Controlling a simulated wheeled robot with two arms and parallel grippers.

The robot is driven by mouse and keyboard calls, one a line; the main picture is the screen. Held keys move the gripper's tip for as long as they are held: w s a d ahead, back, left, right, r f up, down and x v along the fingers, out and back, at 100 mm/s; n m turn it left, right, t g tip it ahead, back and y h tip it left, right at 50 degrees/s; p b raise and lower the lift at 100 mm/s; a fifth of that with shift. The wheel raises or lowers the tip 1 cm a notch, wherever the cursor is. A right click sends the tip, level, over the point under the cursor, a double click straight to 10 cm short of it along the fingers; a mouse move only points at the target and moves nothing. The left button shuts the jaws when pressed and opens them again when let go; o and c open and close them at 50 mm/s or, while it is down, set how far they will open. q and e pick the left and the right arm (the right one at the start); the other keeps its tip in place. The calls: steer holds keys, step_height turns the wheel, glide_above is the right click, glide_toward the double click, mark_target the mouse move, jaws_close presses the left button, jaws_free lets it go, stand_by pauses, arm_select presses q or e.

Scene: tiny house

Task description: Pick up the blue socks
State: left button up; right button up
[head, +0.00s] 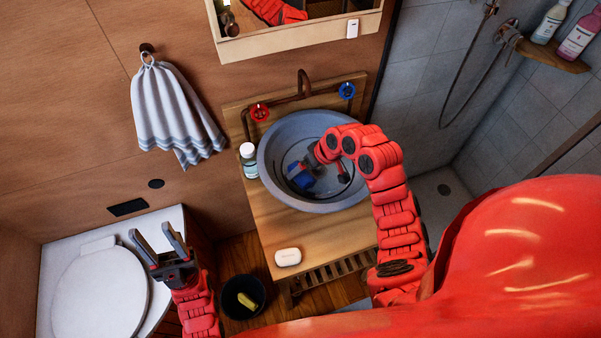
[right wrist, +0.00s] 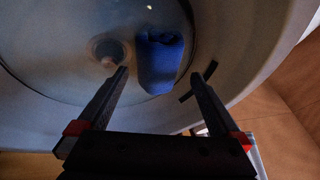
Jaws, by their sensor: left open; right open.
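The blue socks (right wrist: 160,62) lie in the grey round sink basin (head: 277,188), beside the drain. In the right wrist view they sit just beyond and between my open fingertips, and nothing is between the fingers. In the head view the blue socks (head: 299,177) show partly, next to my right gripper (head: 325,181), which reaches down into the basin. The right gripper (right wrist: 158,88) is open and empty. My left gripper (head: 158,243) is open and empty, fingers up, near the toilet, well away from the socks.
The basin stands on a wooden counter (head: 262,222) with a small bottle (head: 249,162) at its left and a white soap-like item (head: 288,257) in front. Red (head: 260,112) and blue (head: 347,90) tap handles are behind. A dark bin (head: 243,297) and the toilet (head: 100,290) are lower left.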

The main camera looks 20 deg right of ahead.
steer(key=shift+p+x, duration=0.3)
steer(key=shift+x, duration=1.1)
steer(key=c, duration=1.1)
